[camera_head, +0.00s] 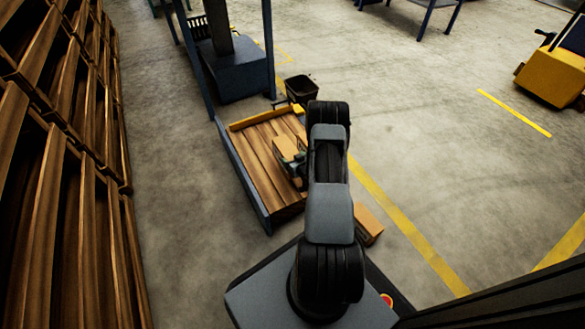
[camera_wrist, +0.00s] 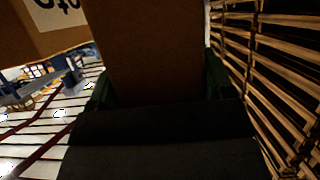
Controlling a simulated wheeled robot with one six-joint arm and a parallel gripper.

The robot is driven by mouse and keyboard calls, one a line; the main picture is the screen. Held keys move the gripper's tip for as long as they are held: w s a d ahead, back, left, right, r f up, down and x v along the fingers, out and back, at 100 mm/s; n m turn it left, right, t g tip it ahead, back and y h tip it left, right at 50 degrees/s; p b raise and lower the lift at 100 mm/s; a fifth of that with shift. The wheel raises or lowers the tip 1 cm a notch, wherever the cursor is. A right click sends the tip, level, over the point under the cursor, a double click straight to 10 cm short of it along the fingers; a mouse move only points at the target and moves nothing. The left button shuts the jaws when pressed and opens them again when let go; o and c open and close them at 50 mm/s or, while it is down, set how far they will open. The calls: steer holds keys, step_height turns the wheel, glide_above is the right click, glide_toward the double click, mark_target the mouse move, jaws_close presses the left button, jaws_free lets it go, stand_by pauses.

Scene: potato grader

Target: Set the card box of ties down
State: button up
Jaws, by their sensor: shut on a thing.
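The card box (camera_head: 287,148) shows in the head view as a small tan box over the wooden deck (camera_head: 258,165), partly hidden by my arm. My gripper (camera_head: 297,166) is shut on it. In the wrist view the plain brown face of the box (camera_wrist: 145,50) fills the middle between the two green fingers of my gripper (camera_wrist: 157,78). Whether the box's underside touches the deck or hangs above it, I cannot tell. The deck has wooden planks, a blue side and a yellow-orange far edge.
Another tan box (camera_head: 368,223) lies right of my arm, low down. A dark bin (camera_head: 300,89) stands beyond the deck. Stacked wooden crates (camera_head: 60,170) line the left. A brown card surface with dark lettering (camera_wrist: 50,22) shows in the wrist view. Open floor lies right.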

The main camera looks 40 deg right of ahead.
steer(key=shift+f+b, duration=1)
steer(key=shift+f, duration=1.45)
steer(key=shift+f, duration=0.1)
steer(key=o, duration=1.1)
